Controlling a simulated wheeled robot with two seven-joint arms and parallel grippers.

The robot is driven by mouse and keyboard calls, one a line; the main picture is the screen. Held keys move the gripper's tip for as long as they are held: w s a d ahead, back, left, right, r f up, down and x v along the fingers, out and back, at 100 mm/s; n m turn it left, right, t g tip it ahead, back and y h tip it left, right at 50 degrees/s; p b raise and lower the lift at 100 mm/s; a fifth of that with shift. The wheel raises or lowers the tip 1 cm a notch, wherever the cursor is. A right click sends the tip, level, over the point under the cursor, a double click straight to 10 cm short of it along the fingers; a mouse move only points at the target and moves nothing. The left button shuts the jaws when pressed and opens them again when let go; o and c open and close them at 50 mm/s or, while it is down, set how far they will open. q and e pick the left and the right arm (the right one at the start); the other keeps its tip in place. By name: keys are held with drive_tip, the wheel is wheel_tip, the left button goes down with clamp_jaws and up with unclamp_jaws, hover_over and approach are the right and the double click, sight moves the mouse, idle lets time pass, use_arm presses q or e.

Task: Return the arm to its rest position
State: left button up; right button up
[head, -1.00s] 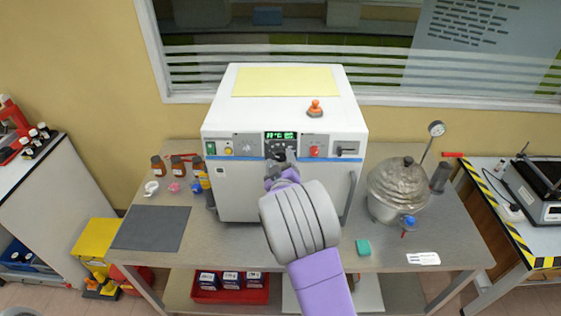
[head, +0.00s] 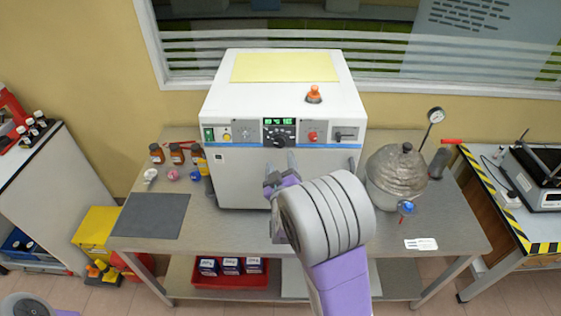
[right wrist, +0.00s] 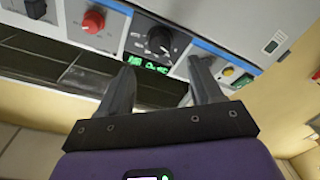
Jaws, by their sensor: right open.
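My right arm rises from the bottom of the head view. My right gripper (head: 280,164) is open and empty, in front of the white oven-like machine (head: 240,184), below its control panel. In the right wrist view the two fingers (right wrist: 161,67) stand apart with nothing between them. Beyond them is the panel with a black dial (right wrist: 160,42), a green lit display (right wrist: 146,63) and a red knob (right wrist: 94,21). A grey and purple part of my own body shows at the lower left of the head view. My left gripper is not in view.
Small brown bottles (head: 176,153) and a dark mat (head: 152,215) are at left. A red tray (head: 222,281) sits on the lower shelf. A side bench (head: 490,205) is at right.

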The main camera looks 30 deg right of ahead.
idle(0.3)
drive_tip(key=s+a+f+g+y+b, duration=0.2)
drive_tip(key=a+f+g, duration=0.1)
drive_tip(key=f, duration=0.8)
drive_tip(key=s+a+f+m+g+y+b, duration=0.1)
drive_tip(key=s+a+f+g+y+b, duration=0.15)
drive_tip(key=f, duration=0.75)
drive_tip(key=s+a+f+g+y+b, duration=0.1)
drive_tip(key=s+a+f+g+y, duration=0.15)
drive_tip(key=f, duration=0.85)
drive_tip(key=s+a+f+m+g+y+b, duration=0.3)
drive_tip(key=s+a+f+g, duration=0.4)
drive_tip(key=s+a+f, duration=0.6)
drive_tip(key=s+f+y+b, duration=0.1)
drive_tip(key=s+y, duration=0.1)
drive_tip(key=s, duration=0.1)
drive_tip(key=shift+s+a+f, duration=0.2)
drive_tip(key=shift+a+f, duration=0.05)
drive_tip(key=shift+f, duration=0.05)
